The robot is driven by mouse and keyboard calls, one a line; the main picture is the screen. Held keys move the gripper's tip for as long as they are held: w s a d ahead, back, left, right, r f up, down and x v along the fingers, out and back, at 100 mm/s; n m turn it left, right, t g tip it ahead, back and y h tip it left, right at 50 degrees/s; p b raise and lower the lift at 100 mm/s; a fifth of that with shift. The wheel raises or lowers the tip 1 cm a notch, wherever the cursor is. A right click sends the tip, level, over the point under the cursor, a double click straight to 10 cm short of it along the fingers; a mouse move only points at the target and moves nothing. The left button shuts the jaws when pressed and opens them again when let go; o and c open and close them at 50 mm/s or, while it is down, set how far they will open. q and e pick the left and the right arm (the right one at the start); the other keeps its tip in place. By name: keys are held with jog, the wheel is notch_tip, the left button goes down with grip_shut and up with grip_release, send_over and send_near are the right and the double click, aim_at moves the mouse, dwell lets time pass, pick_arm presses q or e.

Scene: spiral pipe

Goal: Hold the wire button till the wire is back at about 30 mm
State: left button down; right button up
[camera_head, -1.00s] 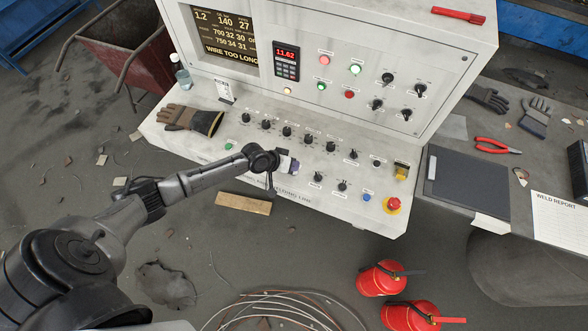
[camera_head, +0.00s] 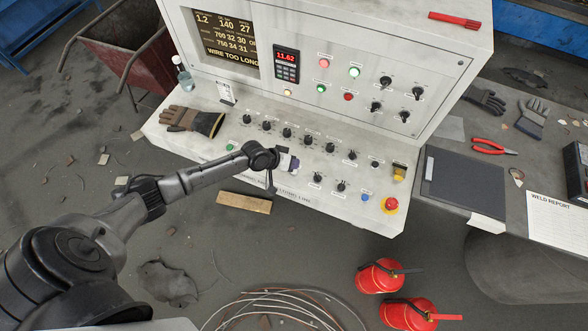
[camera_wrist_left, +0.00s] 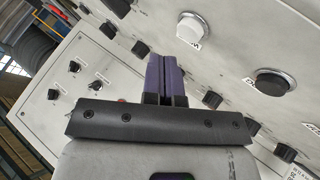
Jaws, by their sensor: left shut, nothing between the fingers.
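The control console (camera_head: 180,141) has a dark screen (camera_head: 226,38) with yellow text that includes "WIRE TOO LONG". A small red readout (camera_head: 286,56) shows about 11.62. My left gripper (camera_head: 290,164) is over the lower sloping panel, below the row of black knobs. In the left wrist view its purple fingers (camera_wrist_left: 165,76) are together with nothing between them. A pale round button (camera_wrist_left: 193,28) is beyond and right of the fingertips, apart from them in the picture. Its label cannot be read, and I cannot tell which button is the wire button, or whether the fingers touch one. My right gripper is out of view.
A work glove (camera_head: 190,120) lies on the console's left end. A red emergency stop (camera_head: 391,204) and a blue button (camera_head: 365,197) are at its right. Fire extinguishers (camera_head: 381,276) and coiled wire (camera_head: 285,300) are on the floor in front.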

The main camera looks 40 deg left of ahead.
pick_arm(q)
jog(key=shift+r+p, duration=1.8)
jog(key=shift+r, duration=0.4)
jog(key=shift+f, duration=0.1)
dwell(1.2)
